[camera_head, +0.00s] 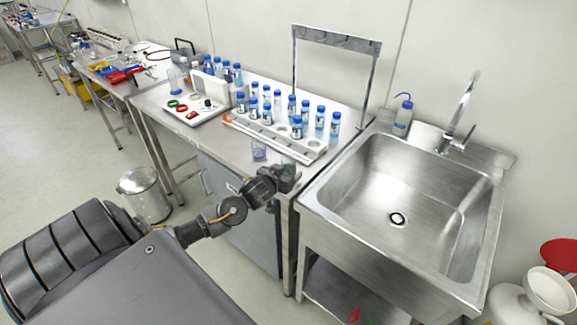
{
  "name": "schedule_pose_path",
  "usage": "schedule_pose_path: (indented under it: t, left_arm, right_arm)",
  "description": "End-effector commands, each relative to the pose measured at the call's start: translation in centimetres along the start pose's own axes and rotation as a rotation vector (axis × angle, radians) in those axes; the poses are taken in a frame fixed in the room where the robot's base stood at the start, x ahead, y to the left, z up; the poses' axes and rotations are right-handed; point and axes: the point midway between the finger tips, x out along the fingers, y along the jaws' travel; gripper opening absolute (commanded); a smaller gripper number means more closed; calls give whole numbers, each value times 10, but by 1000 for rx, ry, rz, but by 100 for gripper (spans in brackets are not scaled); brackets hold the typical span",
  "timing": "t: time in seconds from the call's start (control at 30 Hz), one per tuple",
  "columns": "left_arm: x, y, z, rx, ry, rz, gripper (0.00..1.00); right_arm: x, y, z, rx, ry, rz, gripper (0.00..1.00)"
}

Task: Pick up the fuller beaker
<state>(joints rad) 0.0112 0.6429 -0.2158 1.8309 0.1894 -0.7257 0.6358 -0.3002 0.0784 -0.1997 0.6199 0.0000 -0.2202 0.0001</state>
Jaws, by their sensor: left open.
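A small clear beaker (258,151) with a little bluish content stands near the front edge of the steel table (222,146). What looks like a second clear vessel (288,160) shows faintly just behind my left gripper and is partly hidden; I cannot tell its fill level. My left gripper (290,174) is open at the table's front right corner, to the right of the first beaker and close to the second vessel. I cannot tell whether it touches it. My right gripper is not in view.
A rack (275,136) with several blue-capped bottles stands behind the beakers. A steel sink (390,217) with a tall faucet (460,110) adjoins on the right. A metal bin (147,195) stands on the floor.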

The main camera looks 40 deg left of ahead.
Motion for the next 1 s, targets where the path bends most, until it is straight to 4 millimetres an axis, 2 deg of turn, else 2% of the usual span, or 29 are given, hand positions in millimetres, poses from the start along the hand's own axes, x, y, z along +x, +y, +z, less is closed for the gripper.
schedule_pose_path:
  t: [0.03, 0.2, 0.5, 0.87, 0.9, 1.0]
  left_arm:
    - [6, -1, -5, 0, 0, -2, 73]
    - [26, -1, -3, 0, 1, -2, 73]
    - [30, 0, -1, 0, 0, 0, 73]
    - [30, -1, -1, 0, 0, 0, 26]
    - [30, -1, -1, 0, 1, -1, 23]
    - [30, -1, -1, 0, 1, -1, 23]
  right_arm:
    - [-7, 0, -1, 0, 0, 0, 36]
    - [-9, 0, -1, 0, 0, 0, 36]
    - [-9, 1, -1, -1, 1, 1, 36]
    - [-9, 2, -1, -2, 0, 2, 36]
    - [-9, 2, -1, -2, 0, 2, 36]
    - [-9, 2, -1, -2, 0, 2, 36]
